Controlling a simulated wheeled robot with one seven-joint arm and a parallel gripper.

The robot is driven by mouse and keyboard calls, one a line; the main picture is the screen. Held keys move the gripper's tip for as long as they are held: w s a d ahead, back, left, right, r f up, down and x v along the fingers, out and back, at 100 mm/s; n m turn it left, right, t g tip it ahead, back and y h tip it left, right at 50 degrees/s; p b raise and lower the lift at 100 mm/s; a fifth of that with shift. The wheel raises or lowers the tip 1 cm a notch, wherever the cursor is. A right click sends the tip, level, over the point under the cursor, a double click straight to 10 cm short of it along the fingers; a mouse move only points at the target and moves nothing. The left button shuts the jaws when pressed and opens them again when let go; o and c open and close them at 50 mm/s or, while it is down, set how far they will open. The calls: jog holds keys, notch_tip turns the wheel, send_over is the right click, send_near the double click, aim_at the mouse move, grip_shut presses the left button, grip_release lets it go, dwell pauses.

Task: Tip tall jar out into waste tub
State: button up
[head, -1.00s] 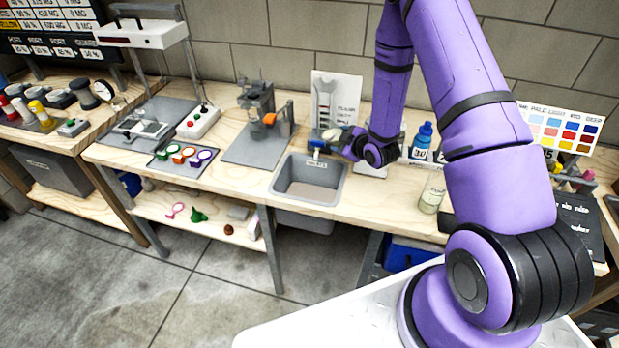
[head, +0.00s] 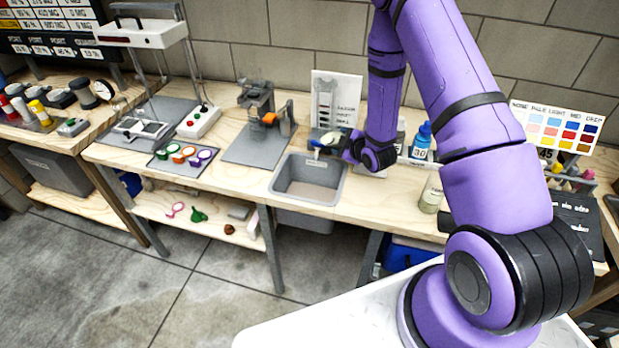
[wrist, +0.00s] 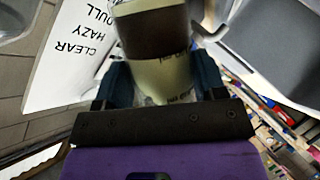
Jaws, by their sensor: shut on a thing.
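In the head view the jar (head: 319,148) is small and partly hidden by my gripper, at the back rim of the waste tub. It looks tipped over toward its side, but the exact angle and its mouth are hard to tell. The grey waste tub (head: 272,187) is set in the bench front and also shows in the wrist view (wrist: 284,45). I see no stream falling into it.
A white card (head: 349,92) stands behind the tub, against the wall. A blue-capped bottle (head: 421,142) and a squat labelled jar (head: 431,194) stand to the right. A grey stand (head: 258,105) with an orange part is to the left.

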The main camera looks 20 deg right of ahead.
jog(key=shift+d+n+h, duration=0.1)
jog(key=shift+n+h, duration=0.2)
jog(key=shift+n, duration=0.1)
jog(key=shift+w+d+f+n+t+h, duration=0.1)
jog(key=shift+f+n+t+h, duration=0.25)
jog(key=shift+f+n, duration=0.4)
dwell(0.7)
jog(key=shift+r+n+t+h+p, duration=0.25)
jog(key=shift+r+n+h+p, duration=0.15)
jog(key=shift+r+p, duration=0.3)
dwell(1.0)
jog(key=shift+s+a+f+n+t+h+p, duration=0.1)
jog(key=shift+s+a+n+t+h+p, duration=0.05)
jog(key=shift+a+n, duration=0.25)
jog(key=shift+s+a+f+n+t+h+p, duration=0.15)
jog(key=shift+a+n, duration=0.1)
jog(key=shift+a, duration=0.2)
dwell(1.7)
jog(key=shift+a+r+n, duration=0.2)
jog(key=shift+r+n, duration=0.3)
jog(key=shift+r, duration=0.1)
dwell(1.3)
